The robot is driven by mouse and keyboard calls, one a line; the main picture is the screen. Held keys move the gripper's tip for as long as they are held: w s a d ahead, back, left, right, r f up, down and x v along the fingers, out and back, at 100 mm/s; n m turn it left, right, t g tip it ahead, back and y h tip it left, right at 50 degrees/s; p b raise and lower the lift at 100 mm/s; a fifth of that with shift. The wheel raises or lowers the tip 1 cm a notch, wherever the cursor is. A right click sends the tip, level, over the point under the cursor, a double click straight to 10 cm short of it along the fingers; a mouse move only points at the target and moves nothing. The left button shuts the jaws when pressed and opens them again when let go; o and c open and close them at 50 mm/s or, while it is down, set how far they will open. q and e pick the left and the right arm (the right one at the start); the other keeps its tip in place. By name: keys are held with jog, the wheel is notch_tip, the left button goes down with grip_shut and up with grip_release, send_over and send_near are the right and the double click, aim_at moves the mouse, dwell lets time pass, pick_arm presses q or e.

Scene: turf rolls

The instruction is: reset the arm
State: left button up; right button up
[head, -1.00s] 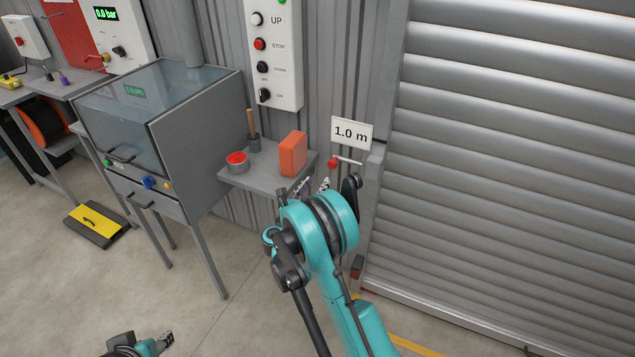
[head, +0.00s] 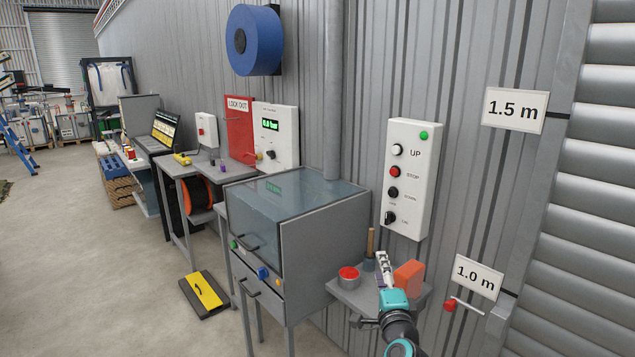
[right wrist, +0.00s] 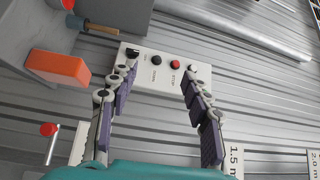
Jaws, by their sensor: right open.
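My right gripper (head: 383,264) shows in the head view in front of the small grey shelf (head: 352,302), below the control panel (head: 409,178). In the right wrist view its two fingers (right wrist: 158,85) are spread apart with nothing between them. The panel (right wrist: 165,62), with its round buttons, appears behind the gap between the fingertips. My teal and dark arm rises from the bottom of the head view. My left gripper is out of view.
On the shelf are an orange block (head: 408,277), a red-topped cup (head: 348,277) and a brush-like tool (head: 370,250). A grey glass-topped cabinet (head: 300,235) stands left. The red-knobbed lever (head: 450,305) and shutter (head: 590,200) are right. Open floor (head: 110,270) lies at left.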

jog(key=s+f+n+g, duration=0.4)
jog(key=s+f+n, duration=0.1)
jog(key=s, duration=0.5)
jog(key=s+d+f+n+g, duration=0.1)
jog(key=s+f+n+g, duration=0.2)
jog(key=s+f+n, duration=0.3)
jog(key=s+d+f+n+g, duration=0.1)
jog(key=s+f+n+g, duration=0.3)
jog(key=s, duration=1.1)
jog(key=shift+s+f+n+g, duration=0.15)
jog(key=shift+f+n+g, duration=0.15)
jog(key=shift+f+n, duration=0.65)
jog(key=shift+r+n, duration=0.25)
jog(key=shift+r, duration=0.05)
